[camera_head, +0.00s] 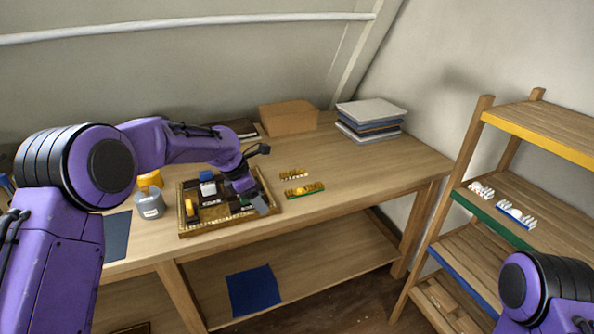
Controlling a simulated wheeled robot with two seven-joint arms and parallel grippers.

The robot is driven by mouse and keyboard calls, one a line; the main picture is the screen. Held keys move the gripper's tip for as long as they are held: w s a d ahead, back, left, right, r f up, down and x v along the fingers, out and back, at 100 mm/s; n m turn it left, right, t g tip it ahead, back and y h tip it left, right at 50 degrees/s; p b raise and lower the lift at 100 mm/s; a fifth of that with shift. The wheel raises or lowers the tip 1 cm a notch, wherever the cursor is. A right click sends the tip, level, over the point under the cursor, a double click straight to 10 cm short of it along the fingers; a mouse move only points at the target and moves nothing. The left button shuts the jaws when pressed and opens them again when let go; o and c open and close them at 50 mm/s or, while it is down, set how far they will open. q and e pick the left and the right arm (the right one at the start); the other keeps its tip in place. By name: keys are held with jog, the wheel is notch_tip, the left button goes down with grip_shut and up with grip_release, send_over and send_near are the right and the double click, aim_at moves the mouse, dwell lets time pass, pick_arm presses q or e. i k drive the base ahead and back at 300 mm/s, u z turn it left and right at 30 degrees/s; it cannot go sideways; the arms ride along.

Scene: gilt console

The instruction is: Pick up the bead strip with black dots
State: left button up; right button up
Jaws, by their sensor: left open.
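Two small gold-yellow bead strips lie on the wooden table right of the tray: a rear one (293,174) and a front one (304,189) with some green along it. Two more small strips with white pieces lie on the shelf rack at right, a left one (480,190) and a right one on a blue base (516,213). I cannot tell at this size which strip has black dots. My left gripper (262,180) is open over the tray's right side, left of the gold strips and apart from them. My right gripper is out of view.
A gilt-edged tray (215,229) holds dark, white and yellow pieces. A cardboard box (288,117) and stacked books (371,115) are at the back. The table's right end is clear.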

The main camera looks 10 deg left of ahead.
aim_at(285, 176)
jog(key=i, duration=0.9)
